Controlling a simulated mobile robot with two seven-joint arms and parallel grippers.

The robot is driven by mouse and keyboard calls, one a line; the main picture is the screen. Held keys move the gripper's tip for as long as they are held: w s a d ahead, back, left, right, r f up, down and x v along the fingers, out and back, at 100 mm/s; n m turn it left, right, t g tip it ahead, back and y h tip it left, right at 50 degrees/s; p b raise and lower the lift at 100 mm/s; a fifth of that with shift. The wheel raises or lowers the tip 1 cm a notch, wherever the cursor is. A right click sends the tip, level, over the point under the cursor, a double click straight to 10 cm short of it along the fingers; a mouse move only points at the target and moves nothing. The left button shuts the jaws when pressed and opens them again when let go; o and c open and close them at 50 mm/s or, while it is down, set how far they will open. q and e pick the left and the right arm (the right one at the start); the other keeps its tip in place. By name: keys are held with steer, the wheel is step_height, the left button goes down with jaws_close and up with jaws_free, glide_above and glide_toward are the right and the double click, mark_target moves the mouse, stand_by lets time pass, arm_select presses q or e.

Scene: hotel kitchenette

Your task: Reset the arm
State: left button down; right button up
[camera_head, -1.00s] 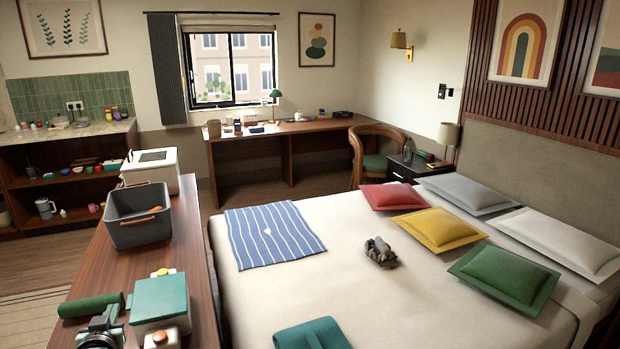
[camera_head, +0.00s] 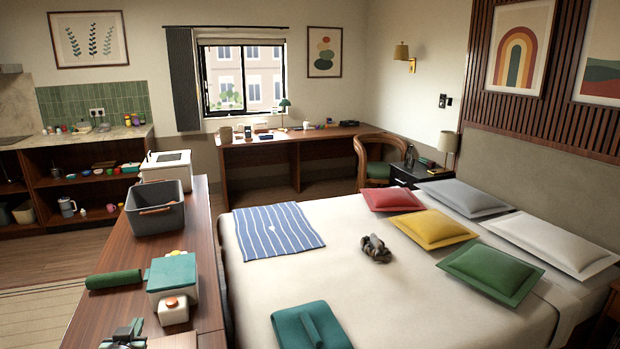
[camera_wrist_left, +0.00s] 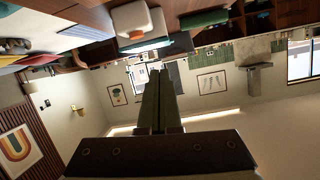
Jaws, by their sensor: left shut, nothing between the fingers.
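My left gripper (camera_head: 130,330) shows at the bottom left of the head view, over the near end of the long wooden counter (camera_head: 100,318). In the left wrist view its two fingers (camera_wrist_left: 158,78) lie together, shut, with nothing between them. The wrist view is upside down, with the room's ceiling and walls low in the picture. The gripper is apart from the teal-lidded box (camera_head: 172,272) and the green roll (camera_head: 113,280). My right gripper is in neither view.
A white box with an orange knob (camera_head: 173,309) stands close to the left gripper. A grey bin (camera_head: 155,217) stands farther along the counter. The bed (camera_head: 345,285) on the right holds pillows, a striped cloth (camera_head: 278,242) and a folded teal cloth (camera_head: 312,327). Floor shows at the left (camera_head: 45,255).

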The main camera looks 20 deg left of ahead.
arm_select(q)
steer(key=s+d+f+m+g+h, duration=0.1)
steer(key=s+d+f+h, duration=0.1)
steer(key=d, duration=0.4)
steer(key=s+d+f+m+g+h, duration=0.1)
steer(key=s+d+f+m+h, duration=0.1)
steer(key=d, duration=0.5)
steer(key=s+d+f+m+g+h, duration=0.1)
steer(key=s+d+f+m, duration=0.1)
steer(key=d, duration=0.5)
steer(key=shift+d+f+h, duration=0.1)
steer(key=shift+f+h, duration=0.3)
steer(key=shift+f, duration=0.5)
steer(key=s+d+f+m+g+h, duration=0.1)
steer(key=s+d+m+g+h, duration=0.3)
steer(key=s+d, duration=1.05)
steer(key=w+d+f+t, duration=0.2)
steer(key=f, duration=0.3)
steer(key=w+d+f+n+t+h, duration=0.1)
steer(key=w+d+f+t, duration=0.1)
steer(key=f, duration=0.4)
steer(key=shift+w+f+t, duration=0.15)
steer(key=shift+w+t, duration=0.15)
steer(key=shift+w, duration=0.35)
steer(key=shift+d, duration=0.1)
